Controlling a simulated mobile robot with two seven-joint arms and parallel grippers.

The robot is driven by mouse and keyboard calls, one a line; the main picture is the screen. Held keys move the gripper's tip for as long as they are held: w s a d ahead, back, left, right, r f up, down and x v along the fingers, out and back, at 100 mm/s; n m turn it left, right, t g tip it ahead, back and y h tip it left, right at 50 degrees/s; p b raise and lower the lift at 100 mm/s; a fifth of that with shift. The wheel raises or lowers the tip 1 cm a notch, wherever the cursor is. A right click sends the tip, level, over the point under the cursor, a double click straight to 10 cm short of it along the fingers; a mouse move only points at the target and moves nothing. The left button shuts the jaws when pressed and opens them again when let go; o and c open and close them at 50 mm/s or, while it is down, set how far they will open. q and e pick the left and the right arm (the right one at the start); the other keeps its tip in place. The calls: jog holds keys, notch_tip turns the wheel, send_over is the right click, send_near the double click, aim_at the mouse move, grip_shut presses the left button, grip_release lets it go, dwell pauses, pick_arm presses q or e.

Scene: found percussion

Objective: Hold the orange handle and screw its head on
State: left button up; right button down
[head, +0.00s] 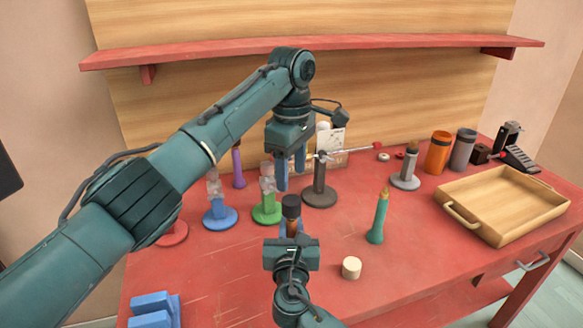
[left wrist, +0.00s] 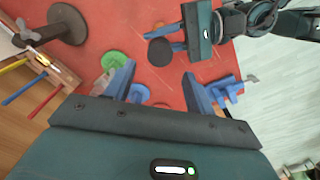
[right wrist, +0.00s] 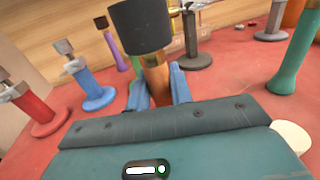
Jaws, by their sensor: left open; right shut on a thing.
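The orange handle (right wrist: 157,82) stands upright between the fingers of my right gripper (head: 291,232), which is shut on it low over the table. A dark cylindrical head (head: 291,206) sits on top of the handle; it looms large in the right wrist view (right wrist: 140,25). I cannot tell how tightly the two are joined. The fingers hide the handle's lower part. My left gripper (head: 291,168) is open and empty, above and behind the head. In the left wrist view, the head (left wrist: 161,52) lies beyond the open fingers (left wrist: 160,88).
Green (head: 267,213), blue (head: 220,219) and dark (head: 320,197) stands are close behind and left. A teal handle (head: 378,220) and a cream cylinder (head: 351,267) stand right. A wooden tray (head: 478,222) is farther right. Blue blocks (head: 150,318) are front left. A shelf (head: 390,42) runs above.

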aim_at(291, 200)
pick_arm(q)
jog(key=shift+f, duration=0.1)
dwell(0.3)
jog(key=shift+f, duration=3.9)
jog(key=shift+c, duration=0.3)
